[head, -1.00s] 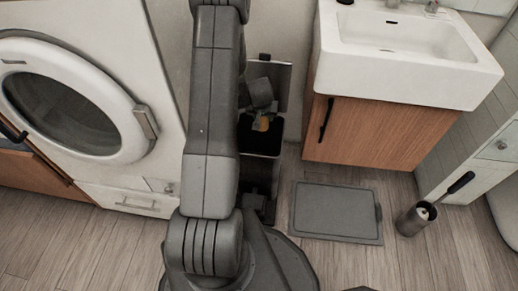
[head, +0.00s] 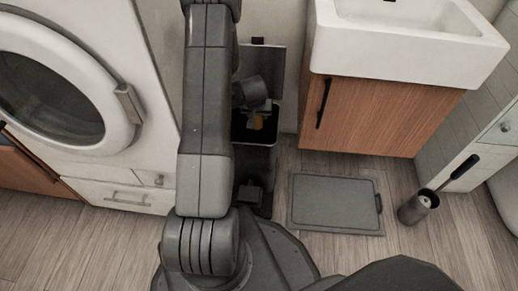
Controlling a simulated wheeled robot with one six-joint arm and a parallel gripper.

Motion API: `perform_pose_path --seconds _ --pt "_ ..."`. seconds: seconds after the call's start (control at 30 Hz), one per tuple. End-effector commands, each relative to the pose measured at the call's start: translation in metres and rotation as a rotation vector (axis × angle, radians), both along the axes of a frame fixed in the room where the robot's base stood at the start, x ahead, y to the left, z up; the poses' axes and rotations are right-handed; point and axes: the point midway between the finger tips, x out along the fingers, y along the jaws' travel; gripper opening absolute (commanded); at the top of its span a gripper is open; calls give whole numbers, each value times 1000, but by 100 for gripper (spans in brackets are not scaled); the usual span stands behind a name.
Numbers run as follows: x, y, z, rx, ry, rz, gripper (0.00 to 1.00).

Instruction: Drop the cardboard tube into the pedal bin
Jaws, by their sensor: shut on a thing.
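The pedal bin (head: 262,162) stands against the wall between the washing machine and the sink cabinet. Its lid (head: 287,82) is raised and its dark opening faces up. My arm hides the left side of the bin.
The washing machine (head: 95,160) is close on the left. The wooden sink cabinet (head: 375,115) with a white basin (head: 400,50) is on the right. A grey flat scale or mat (head: 335,203) and a toilet brush holder (head: 412,208) stand on the floor.

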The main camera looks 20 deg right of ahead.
Motion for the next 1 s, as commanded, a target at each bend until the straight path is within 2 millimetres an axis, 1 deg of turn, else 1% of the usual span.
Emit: perform_pose_path --seconds 0.03,0.13,0.4,0.47,0.53,0.67,0.8,1.0 --pt "0 0 0 0 0 0 50" --pt "0 0 0 0 0 0 70" --pt "0 0 1 0 0 0 70" --pt "-1 0 3 0 0 0 70" --pt "-2 1 10 -1 -1 0 70" --pt "-9 6 31 0 -1 -2 70" --pt "-20 12 64 -1 -2 -1 70" --pt "-34 21 103 -1 -2 0 70"
